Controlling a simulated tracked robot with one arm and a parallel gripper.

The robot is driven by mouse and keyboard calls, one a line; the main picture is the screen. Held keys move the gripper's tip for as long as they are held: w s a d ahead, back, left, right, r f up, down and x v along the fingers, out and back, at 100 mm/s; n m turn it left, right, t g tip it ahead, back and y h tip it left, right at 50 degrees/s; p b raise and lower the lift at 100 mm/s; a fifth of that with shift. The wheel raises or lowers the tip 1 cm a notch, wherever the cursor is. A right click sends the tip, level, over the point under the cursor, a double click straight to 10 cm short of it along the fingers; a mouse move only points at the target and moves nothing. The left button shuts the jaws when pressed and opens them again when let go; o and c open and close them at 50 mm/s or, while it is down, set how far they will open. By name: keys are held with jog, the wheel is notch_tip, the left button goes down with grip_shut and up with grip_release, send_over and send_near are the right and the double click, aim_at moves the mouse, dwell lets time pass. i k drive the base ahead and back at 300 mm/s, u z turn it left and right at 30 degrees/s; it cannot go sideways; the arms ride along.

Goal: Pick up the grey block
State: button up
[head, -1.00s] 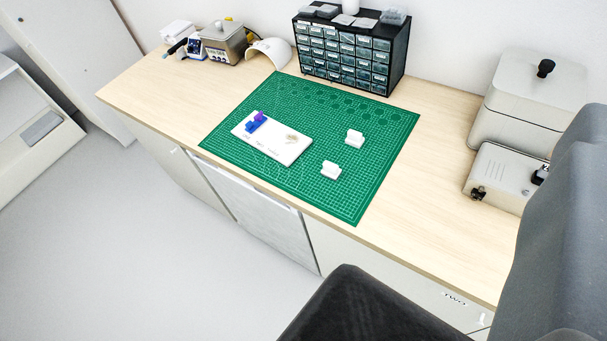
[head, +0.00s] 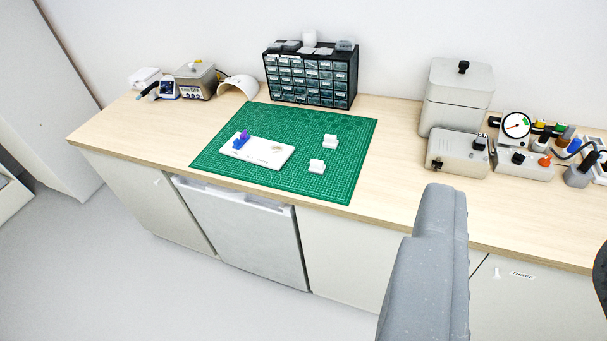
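No block that is clearly grey shows in the head view. Two small pale blocks, white to light grey, stand on the green cutting mat (head: 215,157): a rear one (head: 330,141) and a front one (head: 317,166). They stand apart, right of a white board (head: 264,157). The board carries a blue and purple piece (head: 241,140) at its left and a small beige piece (head: 277,149) at its right. My gripper's fingertips are not in view. A grey part of my arm stands at the lower right, apart from the blocks in the picture.
A black drawer cabinet (head: 310,78) stands behind the mat. A lidded grey box (head: 457,95), a low device (head: 457,153) and a gauge unit (head: 522,160) crowd the right. Soldering gear (head: 195,80) stands at the back left. The bench's front strip is clear.

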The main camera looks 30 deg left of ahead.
aim_at(317, 167)
jog(key=u, duration=0.55)
jog(key=i, duration=1.05)
jog(key=u, duration=1.65)
jog(key=k, duration=0.55)
jog(key=z, duration=0.95)
